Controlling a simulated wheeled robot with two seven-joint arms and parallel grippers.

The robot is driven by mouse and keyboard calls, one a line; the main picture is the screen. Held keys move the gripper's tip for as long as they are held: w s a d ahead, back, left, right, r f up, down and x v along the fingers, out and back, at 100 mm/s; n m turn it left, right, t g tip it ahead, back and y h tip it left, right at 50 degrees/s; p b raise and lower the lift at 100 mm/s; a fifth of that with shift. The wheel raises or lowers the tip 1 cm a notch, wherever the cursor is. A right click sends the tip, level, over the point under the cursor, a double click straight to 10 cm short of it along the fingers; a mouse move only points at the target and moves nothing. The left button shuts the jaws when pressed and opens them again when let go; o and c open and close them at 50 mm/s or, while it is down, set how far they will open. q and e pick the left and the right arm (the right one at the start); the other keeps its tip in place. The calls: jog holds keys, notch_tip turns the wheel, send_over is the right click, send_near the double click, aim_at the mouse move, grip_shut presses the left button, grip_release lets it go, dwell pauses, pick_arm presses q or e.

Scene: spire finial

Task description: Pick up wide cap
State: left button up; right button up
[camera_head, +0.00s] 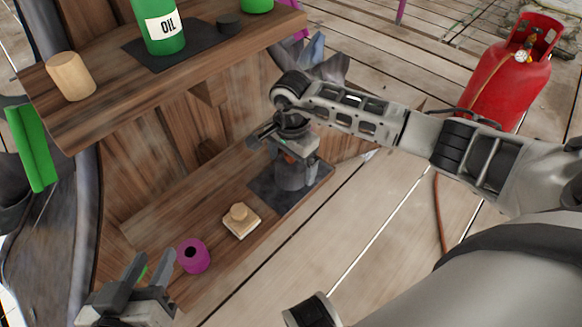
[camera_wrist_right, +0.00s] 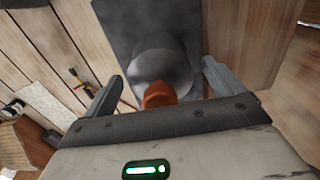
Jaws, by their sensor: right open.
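A grey rounded piece (camera_head: 293,178) stands on a dark mat (camera_head: 262,193) on the lower wooden shelf. In the right wrist view the grey piece (camera_wrist_right: 160,66) has an orange-brown knob (camera_wrist_right: 158,95) at its near end. My right gripper (camera_head: 287,143) is over it, fingers apart; in the wrist view the open fingers (camera_wrist_right: 161,85) lie either side of the knob, with gaps. A cream square-based piece with a round knob (camera_head: 240,220) sits left of the mat. I cannot tell for sure which is the wide cap. My left gripper (camera_head: 149,268) is open and empty at lower left.
A purple ring-like cylinder (camera_head: 193,256) stands on the lower shelf near my left gripper. A red gas cylinder (camera_head: 508,85) stands at the back right.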

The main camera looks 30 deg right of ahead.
jog(key=shift+f, duration=0.1)
jog(key=c, duration=1.4)
